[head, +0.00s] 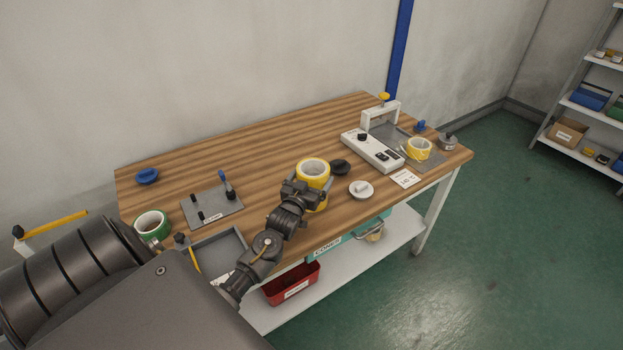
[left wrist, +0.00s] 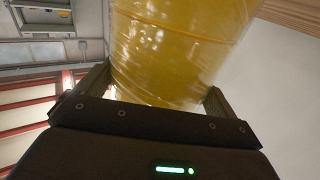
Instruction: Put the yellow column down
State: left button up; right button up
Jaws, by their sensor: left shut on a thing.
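The yellow column (head: 313,169), a roll-like cylinder with a pale open top, stands upright near the front edge of the wooden bench in the head view. My left gripper (head: 305,188) is shut on it from the front left. In the left wrist view the yellow column (left wrist: 180,50) fills the space between the two fingers of my left gripper (left wrist: 160,95). I cannot tell whether its base touches the bench or hangs just above it. My right gripper is not in view.
On the wooden bench (head: 270,140), a black knob (head: 340,167) and a white disc (head: 361,189) lie right of the column. A white device (head: 371,150) and another yellow roll (head: 419,148) stand farther right. A pegged plate (head: 211,207) and green roll (head: 152,225) are left. The bench's back middle is clear.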

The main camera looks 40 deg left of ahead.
pick_arm(q)
jog(key=o, duration=1)
jog(key=shift+f, duration=0.1)
jog(key=shift+o, duration=0.2)
jog(key=b+v, duration=0.1)
jog(key=v, duration=1.1)
jog(key=shift+b, duration=0.35)
